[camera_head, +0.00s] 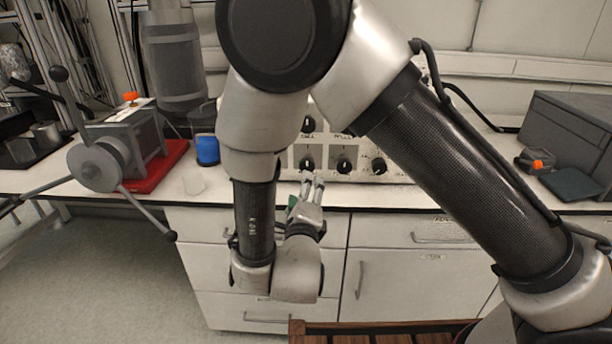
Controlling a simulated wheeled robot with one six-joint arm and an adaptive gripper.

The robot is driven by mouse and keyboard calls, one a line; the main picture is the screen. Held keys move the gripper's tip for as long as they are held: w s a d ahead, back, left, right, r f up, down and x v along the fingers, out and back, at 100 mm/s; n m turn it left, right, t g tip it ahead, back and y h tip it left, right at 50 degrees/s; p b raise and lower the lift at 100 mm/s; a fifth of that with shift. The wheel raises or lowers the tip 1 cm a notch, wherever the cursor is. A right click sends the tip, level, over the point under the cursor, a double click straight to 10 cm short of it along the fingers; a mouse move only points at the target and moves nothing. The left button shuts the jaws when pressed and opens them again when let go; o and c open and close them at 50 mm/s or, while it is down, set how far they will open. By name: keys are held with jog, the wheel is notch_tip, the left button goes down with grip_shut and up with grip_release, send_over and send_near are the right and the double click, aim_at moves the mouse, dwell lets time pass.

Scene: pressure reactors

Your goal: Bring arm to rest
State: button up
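My arm fills the middle and right of the head view, its elbow at the top and its wrist hanging low in front of the bench cabinets. My gripper (312,186) is beyond the wrist, pointing up and away toward the bench's front edge. Its fingers look small and slim, and the gap between them is too small to judge. No held object can be made out. A green patch shows beside the gripper base.
The white bench (400,197) carries a control box with knobs (345,160), a blue-capped item (207,150), and a spoked handwheel device (100,163) on a red base (160,168). A grey box (570,125) stands right. Wooden slats (385,335) lie low in front. Floor at left is clear.

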jog(key=s+a+f+n+g+y, duration=0.2)
jog(key=s+a+f+n+g, duration=0.1)
jog(key=f+n+g, duration=0.3)
jog(key=s+a+f+n+g+y, duration=0.2)
jog(key=s+f+n+g, duration=0.1)
jog(key=f+n, duration=0.4)
jog(key=s+n+g, duration=0.4)
jog(key=n+g, duration=0.1)
jog(key=n, duration=0.1)
jog(key=s+d+r+n+h, duration=0.1)
jog(key=s+d+r, duration=0.1)
jog(key=d+r, duration=0.8)
jog(key=s+d+r+n+h, duration=0.1)
jog(key=s+d+r+n, duration=0.1)
jog(key=d+r, duration=0.8)
jog(key=s+d+r+n+h, duration=0.1)
jog(key=s+d+r, duration=0.3)
jog(key=d+r, duration=0.6)
jog(key=d, duration=1.2)
jog(key=shift+s+d+r+n, duration=0.2)
jog(key=shift+r+n, duration=0.1)
jog(key=shift+r, duration=0.1)
